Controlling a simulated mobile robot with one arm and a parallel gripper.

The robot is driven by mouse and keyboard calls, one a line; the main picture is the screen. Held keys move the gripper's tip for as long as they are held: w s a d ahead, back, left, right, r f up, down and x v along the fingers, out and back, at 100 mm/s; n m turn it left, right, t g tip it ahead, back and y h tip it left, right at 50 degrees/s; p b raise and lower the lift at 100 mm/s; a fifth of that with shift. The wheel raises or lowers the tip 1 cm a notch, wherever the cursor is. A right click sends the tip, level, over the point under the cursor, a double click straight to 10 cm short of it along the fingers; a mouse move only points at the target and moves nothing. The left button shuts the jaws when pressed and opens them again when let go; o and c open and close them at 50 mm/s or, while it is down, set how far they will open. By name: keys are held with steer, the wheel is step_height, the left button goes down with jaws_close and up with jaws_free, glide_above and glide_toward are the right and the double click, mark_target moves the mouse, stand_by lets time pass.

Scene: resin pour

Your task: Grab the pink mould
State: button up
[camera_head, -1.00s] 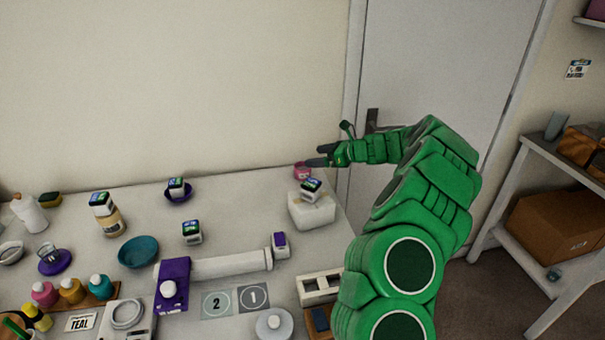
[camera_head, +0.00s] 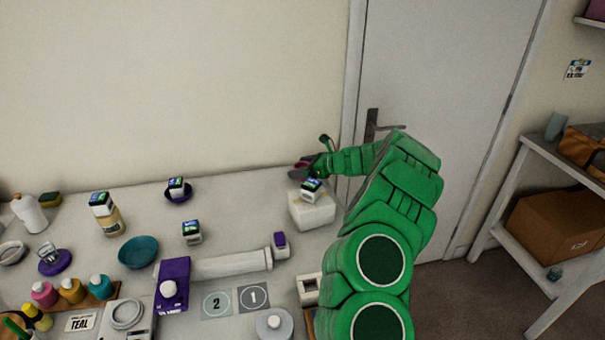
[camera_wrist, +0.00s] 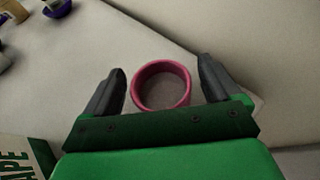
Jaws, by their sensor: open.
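The pink mould (camera_wrist: 161,106) is a round, open-topped ring shape on the table. In the wrist view it lies between the two dark fingers of my gripper (camera_wrist: 163,88), with a gap on each side. My gripper is open and holds nothing.
A white box (camera_head: 311,211) with a small labelled cube (camera_head: 311,188) on it stands just in front of my gripper. A purple dish (camera_head: 179,193) stands further left. The door (camera_head: 440,110) is behind my arm. The table between dish and mould is clear.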

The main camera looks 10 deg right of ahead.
steer(key=shift+x, duration=0.8)
steer(key=c, duration=1.1)
